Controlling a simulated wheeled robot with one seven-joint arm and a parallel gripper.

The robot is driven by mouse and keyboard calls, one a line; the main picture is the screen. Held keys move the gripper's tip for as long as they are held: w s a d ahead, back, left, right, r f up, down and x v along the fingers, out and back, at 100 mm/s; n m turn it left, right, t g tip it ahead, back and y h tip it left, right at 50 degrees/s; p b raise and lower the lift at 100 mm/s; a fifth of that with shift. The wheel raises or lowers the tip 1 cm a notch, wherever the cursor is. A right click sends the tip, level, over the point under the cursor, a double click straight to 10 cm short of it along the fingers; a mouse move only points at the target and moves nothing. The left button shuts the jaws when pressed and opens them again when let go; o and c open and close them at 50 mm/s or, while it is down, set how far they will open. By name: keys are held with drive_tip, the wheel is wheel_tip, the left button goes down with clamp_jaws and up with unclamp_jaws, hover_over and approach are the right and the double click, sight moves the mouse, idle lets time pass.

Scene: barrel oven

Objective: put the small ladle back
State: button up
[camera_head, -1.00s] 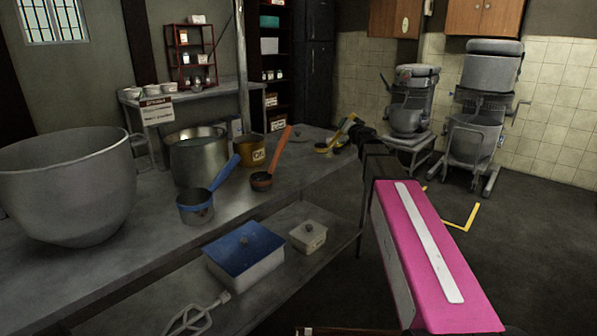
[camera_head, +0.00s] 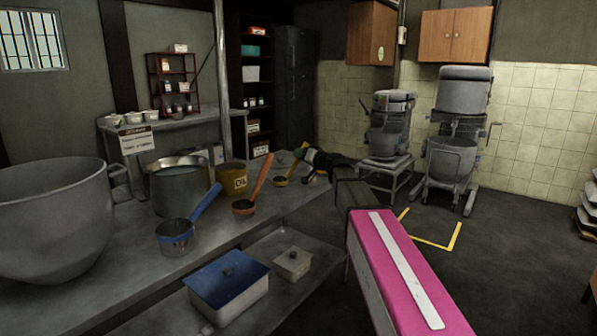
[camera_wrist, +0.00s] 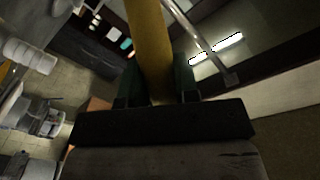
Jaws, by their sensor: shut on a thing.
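The small ladle (camera_head: 280,181) has a yellow handle and a dark-bottomed yellow cup. It shows over the far end of the table in the head view; I cannot tell whether the cup touches the top. My gripper (camera_head: 308,157) is shut on its handle, from the right. In the wrist view the yellow handle (camera_wrist: 150,45) runs between the two dark fingers (camera_wrist: 157,88); the cup is out of that view. A blue ladle (camera_head: 176,236) and an orange-handled ladle (camera_head: 243,207) rest on the table (camera_head: 130,262), nearer than the small one.
A large grey bowl (camera_head: 50,215), a steel pot (camera_head: 180,188) and a yellow container (camera_head: 232,178) stand on the table. A blue-lidded box (camera_head: 228,280) and a small lidded box (camera_head: 292,263) are on the lower shelf. Floor at right is open.

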drive_tip(key=shift+f, duration=2.4)
drive_tip(key=o, duration=1)
drive_tip(key=shift+f, duration=0.1)
